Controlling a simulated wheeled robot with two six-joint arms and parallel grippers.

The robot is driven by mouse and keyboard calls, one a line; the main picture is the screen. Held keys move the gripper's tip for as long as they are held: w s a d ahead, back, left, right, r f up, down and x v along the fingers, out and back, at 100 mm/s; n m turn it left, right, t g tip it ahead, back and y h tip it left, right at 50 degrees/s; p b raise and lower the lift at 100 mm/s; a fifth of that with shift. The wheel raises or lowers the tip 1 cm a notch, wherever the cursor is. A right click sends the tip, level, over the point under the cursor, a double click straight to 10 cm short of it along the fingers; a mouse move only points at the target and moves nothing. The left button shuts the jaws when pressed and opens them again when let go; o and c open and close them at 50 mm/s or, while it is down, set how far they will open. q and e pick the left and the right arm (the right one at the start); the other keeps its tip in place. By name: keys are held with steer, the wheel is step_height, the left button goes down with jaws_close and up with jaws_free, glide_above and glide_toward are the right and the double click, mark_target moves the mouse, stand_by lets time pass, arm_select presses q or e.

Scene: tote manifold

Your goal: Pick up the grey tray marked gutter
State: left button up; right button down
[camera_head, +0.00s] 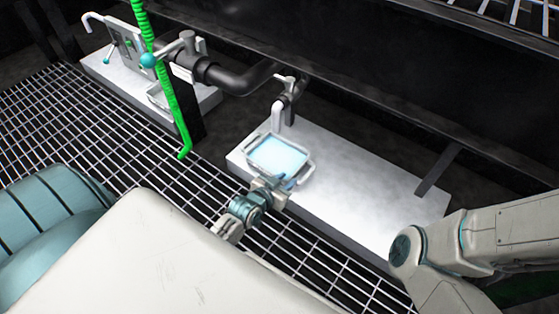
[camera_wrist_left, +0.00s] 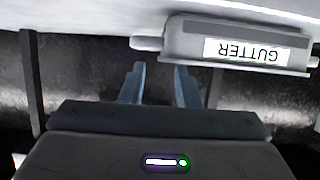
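The grey tray (camera_head: 305,176) has raised handles and a pale blue inside. It sits on a white slab under a white spout. In the left wrist view the tray's side (camera_wrist_left: 185,42) bears a white label reading GUTTER, upside down. My left gripper (camera_head: 284,183) is at the tray's near side in the head view. In the wrist view the left gripper (camera_wrist_left: 157,72) has its two blue fingers apart with nothing between them. The label is to the right of the fingers. I cannot tell whether the fingers touch the tray. My right gripper is out of view.
The white slab (camera_head: 355,190) is bare right of the tray. The white spout (camera_head: 277,113) rises at its back edge, joined to a dark pipe (camera_head: 235,78). A green hose (camera_head: 170,90) hangs left. Another slab (camera_head: 105,70) holds a second tray. Metal grating (camera_head: 120,140) covers the floor.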

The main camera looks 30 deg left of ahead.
arm_select(q)
steer(key=shift+b+x, duration=0.45)
steer(key=shift+x, duration=0.7)
steer(key=b+x, duration=0.3)
steer(key=x, duration=0.1)
steer(key=shift+a+r, duration=0.15)
steer(key=shift+a, duration=0.1)
steer(key=shift+w+b, duration=0.55)
steer(key=shift+c, duration=0.2)
jaws_close()
steer(key=shift+r, duration=0.1)
